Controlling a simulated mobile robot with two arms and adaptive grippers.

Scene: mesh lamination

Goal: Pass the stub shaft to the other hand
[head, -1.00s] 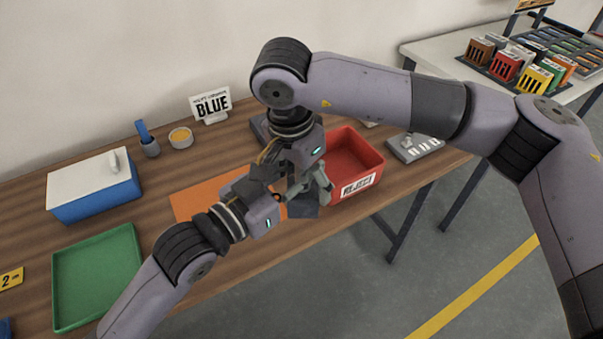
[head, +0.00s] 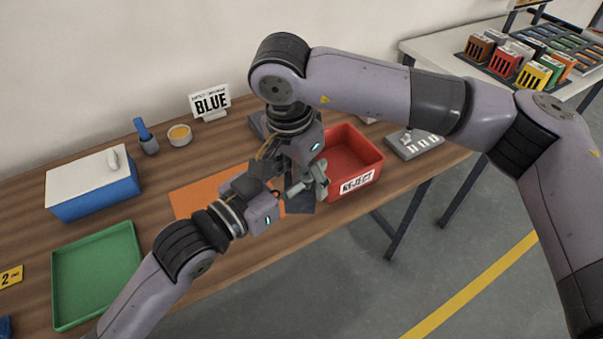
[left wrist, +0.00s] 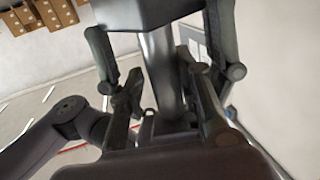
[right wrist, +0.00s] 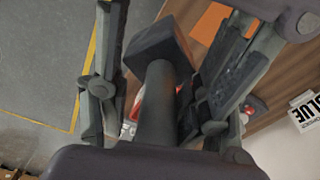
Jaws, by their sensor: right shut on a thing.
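The stub shaft (head: 297,188) is a grey cylinder with a square block at one end, held above the table between my two grippers. My right gripper (head: 306,177) comes down from above and is shut on it. In the right wrist view the shaft (right wrist: 158,100) runs between my fingers, with the block beyond. My left gripper (head: 275,192) comes in from the left, close to the shaft. In the left wrist view the shaft (left wrist: 163,65) passes between its spread fingers, with gaps at both sides. The exact contact points are hidden.
A red reject bin (head: 350,166) stands close right of my grippers. An orange mat (head: 190,198) and dark pad lie beneath. A green tray (head: 97,270), blue box (head: 95,187), small bowl (head: 180,135) and BLUE sign (head: 210,102) stand left and behind. The table's front edge is near.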

